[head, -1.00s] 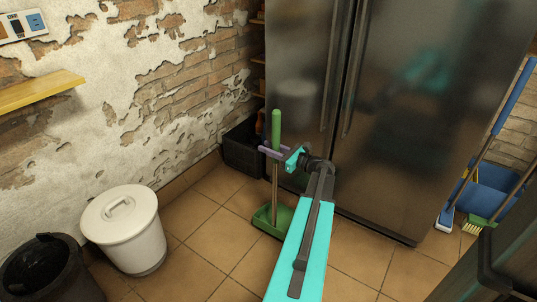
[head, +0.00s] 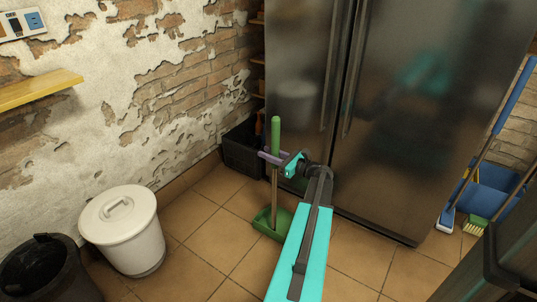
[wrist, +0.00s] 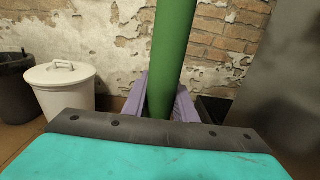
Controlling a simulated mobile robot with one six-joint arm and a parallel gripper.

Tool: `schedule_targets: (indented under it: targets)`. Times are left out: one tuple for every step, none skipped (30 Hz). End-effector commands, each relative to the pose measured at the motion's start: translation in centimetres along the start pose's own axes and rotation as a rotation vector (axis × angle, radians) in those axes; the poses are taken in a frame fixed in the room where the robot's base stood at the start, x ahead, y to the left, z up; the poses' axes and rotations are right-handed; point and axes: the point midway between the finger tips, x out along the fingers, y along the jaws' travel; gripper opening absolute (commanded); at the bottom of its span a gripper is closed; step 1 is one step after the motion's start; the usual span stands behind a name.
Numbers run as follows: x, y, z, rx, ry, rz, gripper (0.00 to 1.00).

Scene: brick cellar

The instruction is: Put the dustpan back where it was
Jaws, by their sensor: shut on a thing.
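The dustpan (head: 266,222) has a green pan and an upright handle with a green grip (head: 276,135). Its pan is low at the tiled floor in front of the fridge; I cannot tell whether it touches the floor. My gripper (head: 272,158) is shut on the handle, with its purple fingers around the green grip. In the wrist view the green grip (wrist: 172,60) stands between the two purple fingers (wrist: 160,98). My arm hides the right part of the pan in the head view.
A large dark fridge (head: 400,120) stands behind the dustpan. A black crate (head: 243,148) is in the corner. A white lidded bin (head: 125,230) and a black bin (head: 50,270) stand at the left. Blue cleaning tools (head: 492,185) stand at the right. Floor between bins and dustpan is clear.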

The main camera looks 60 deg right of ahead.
Motion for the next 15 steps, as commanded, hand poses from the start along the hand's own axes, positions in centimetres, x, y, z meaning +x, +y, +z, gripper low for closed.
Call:
schedule_targets:
  targets:
    - [0.01,0.01,0.11,-0.001,-0.001,0.000,0.00]
    - [0.01,0.01,0.08,-0.001,-0.001,0.000,0.00]
    - [0.02,0.01,0.01,-0.001,-0.001,0.000,0.00]
    - [0.02,0.02,-0.07,-0.001,-0.001,0.000,0.00]
    - [0.02,0.02,-0.14,-0.001,-0.001,0.000,0.00]
    - [0.03,0.02,-0.21,-0.001,-0.001,0.000,0.00]
    - [0.03,0.02,-0.25,-0.001,-0.001,0.000,0.00]
    - [0.03,0.03,-0.23,0.000,0.000,0.000,0.30]
    - [0.03,0.03,-0.20,0.000,0.000,0.001,0.37]
    - [0.03,0.03,-0.20,0.000,0.000,0.000,0.42]
    - [0.03,0.03,-0.20,0.000,0.000,0.001,0.44]
    - [0.04,0.03,-0.20,0.000,0.000,0.001,0.44]
    - [0.04,0.03,-0.20,0.000,0.000,0.001,0.44]
    - [0.04,0.03,-0.20,0.000,0.000,0.001,0.44]
    - [0.04,0.04,-0.20,0.000,0.000,0.001,0.44]
